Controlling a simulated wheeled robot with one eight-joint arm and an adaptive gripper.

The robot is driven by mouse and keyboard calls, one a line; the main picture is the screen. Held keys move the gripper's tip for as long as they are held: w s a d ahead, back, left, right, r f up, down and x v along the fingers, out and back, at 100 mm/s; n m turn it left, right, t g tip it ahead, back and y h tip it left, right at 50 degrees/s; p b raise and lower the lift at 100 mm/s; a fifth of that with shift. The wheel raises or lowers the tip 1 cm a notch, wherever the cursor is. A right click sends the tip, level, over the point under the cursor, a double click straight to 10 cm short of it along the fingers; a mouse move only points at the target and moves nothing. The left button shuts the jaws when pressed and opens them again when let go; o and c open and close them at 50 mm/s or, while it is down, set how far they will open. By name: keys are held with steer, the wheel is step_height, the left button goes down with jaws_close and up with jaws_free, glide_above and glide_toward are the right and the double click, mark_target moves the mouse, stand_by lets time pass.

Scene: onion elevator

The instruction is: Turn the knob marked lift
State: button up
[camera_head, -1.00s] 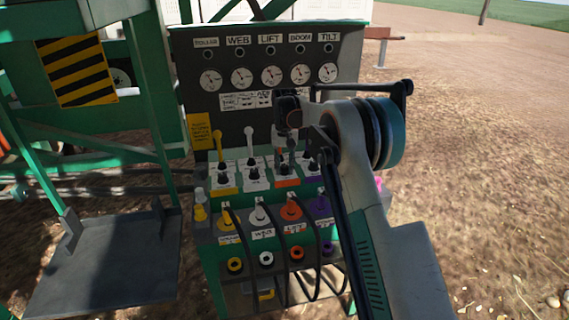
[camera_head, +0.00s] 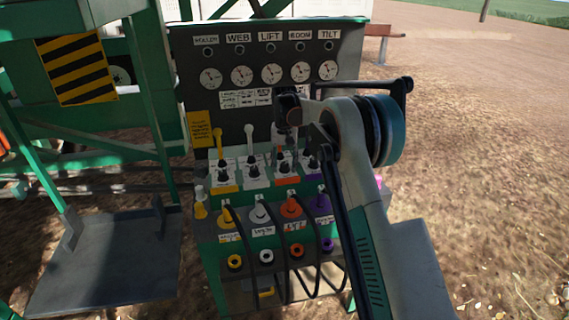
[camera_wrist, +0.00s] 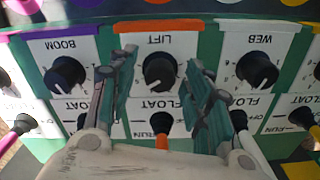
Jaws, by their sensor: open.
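The lift knob (camera_wrist: 160,70) is a round black knob with a white pointer mark. It sits under an orange-edged label reading LIFT, in the middle of the wrist view. My gripper (camera_wrist: 162,78) is open, with one finger on each side of that knob and apart from it as far as I can tell. In the head view my gripper (camera_head: 290,140) hangs in front of the control panel, over the orange lift column, and partly hides the controls there.
The boom knob (camera_wrist: 66,75) and the web knob (camera_wrist: 257,73) flank the lift knob closely. Float and run switches (camera_wrist: 163,122) lie close by. Upright levers (camera_head: 219,142) and a row of gauges (camera_head: 272,75) stand behind. Open ground (camera_head: 480,120) lies to the right.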

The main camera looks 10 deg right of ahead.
mark_target(285, 164)
steer(key=shift+r, duration=0.15)
step_height(285, 164, up, 12)
stand_by(0.4)
